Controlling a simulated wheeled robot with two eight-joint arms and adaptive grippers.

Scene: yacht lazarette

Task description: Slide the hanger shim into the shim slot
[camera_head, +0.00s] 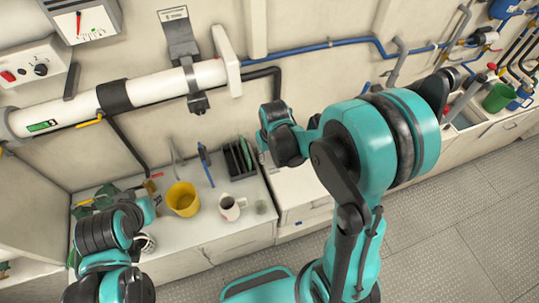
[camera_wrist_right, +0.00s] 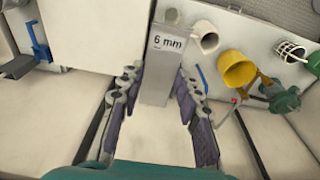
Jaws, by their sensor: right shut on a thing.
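The hanger shim (camera_wrist_right: 162,75) is a flat grey plate marked "6 mm". It lies between the fingers of my right gripper (camera_wrist_right: 158,88), which is shut on it, and its marked end points away from the wrist. In the head view my right gripper (camera_head: 281,135) is above the counter, right of the pipe, and the shim cannot be made out. A grey metal hanger (camera_head: 183,45) with a label is on the wall at the pipe. I cannot make out the shim slot clearly. My left arm is at lower left, and its finger state is unclear.
The white pipe (camera_head: 150,90) runs along the wall. The counter (camera_head: 235,240) holds a yellow bucket (camera_head: 183,199), a white mug (camera_head: 231,208) and a dark rack (camera_head: 240,158). A green bucket (camera_head: 498,97) stands at far right. Open floor (camera_head: 450,225) lies at lower right.

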